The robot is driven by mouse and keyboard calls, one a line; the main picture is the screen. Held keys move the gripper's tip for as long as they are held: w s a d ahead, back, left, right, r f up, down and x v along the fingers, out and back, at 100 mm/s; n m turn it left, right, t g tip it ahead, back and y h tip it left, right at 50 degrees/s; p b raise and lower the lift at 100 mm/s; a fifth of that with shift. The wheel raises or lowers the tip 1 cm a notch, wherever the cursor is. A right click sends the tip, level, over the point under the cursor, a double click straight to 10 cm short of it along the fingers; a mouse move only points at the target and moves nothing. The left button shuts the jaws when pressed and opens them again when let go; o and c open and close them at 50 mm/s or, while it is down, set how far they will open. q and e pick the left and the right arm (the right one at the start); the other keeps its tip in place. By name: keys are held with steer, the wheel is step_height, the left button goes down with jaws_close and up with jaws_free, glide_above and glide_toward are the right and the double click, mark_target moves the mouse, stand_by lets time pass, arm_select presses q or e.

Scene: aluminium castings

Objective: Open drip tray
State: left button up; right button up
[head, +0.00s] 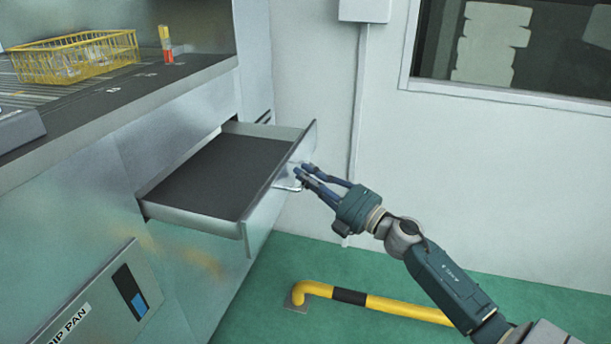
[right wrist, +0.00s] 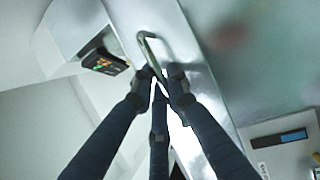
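The drip tray (head: 215,175) is a grey metal drawer with a dark floor, pulled well out of the machine's side and empty. Its front panel (head: 262,215) faces right and carries a bar handle (head: 288,184). In the right wrist view the handle (right wrist: 150,46) is a shiny loop on the metal front (right wrist: 190,60). My right gripper (head: 304,172) is at the handle; in its wrist view the dark fingers (right wrist: 160,76) close in around the handle's near end. The fingers hide part of the handle. My left gripper is in neither view.
A yellow wire basket (head: 75,57) and a red-yellow marker post (head: 166,45) stand on the machine's top. A yellow floor rail (head: 375,302) runs below my right arm. The wall (head: 480,170) is behind; green floor lies open between.

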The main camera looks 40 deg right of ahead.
steer(key=o, duration=0.4)
steer(key=shift+a, duration=0.1)
steer(key=shift+c, duration=0.2)
steer(key=shift+f, duration=0.1)
steer(key=v, duration=1.2)
